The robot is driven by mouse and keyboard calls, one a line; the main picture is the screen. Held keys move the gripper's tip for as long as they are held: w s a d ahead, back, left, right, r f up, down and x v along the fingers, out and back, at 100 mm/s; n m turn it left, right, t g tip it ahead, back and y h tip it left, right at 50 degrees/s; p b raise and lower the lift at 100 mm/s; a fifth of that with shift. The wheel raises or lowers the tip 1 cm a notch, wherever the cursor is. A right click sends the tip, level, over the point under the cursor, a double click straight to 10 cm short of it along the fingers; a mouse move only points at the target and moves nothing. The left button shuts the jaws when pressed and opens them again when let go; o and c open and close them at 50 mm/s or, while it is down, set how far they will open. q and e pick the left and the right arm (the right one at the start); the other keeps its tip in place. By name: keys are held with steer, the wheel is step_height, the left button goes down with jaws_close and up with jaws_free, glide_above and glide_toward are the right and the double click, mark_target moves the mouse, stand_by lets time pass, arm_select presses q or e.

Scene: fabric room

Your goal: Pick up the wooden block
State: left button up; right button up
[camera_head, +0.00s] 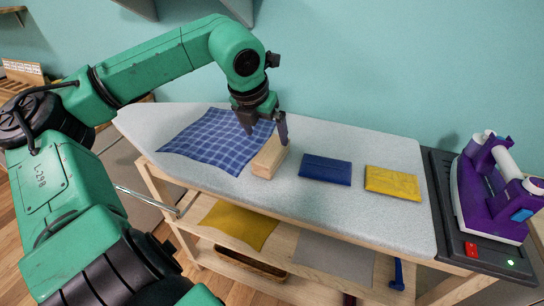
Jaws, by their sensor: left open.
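A pale wooden block (268,161) lies on the light grey ironing board (330,203), beside the right edge of a blue checked cloth (212,142). My left gripper (265,132) points down just above the far end of the block. Its jaws are open, and one finger shows on each side. I cannot tell whether a finger touches the block. My right gripper is not in view.
A folded blue cloth (325,169) and a folded yellow cloth (392,183) lie right of the block. A purple iron (487,203) stands on a dark rest at the right end. A shelf below holds a yellow cloth (240,224) and a grey cloth (333,259).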

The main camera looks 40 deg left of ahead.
mark_target(271, 149)
arm_select(q)
steer(key=p+x, duration=0.1)
steer(key=x, duration=0.8)
steer(key=shift+d, duration=0.1)
steer(key=shift+s+r, duration=0.1)
steer(key=c, duration=1.5)
jaws_close()
steer(key=shift+r, duration=0.15)
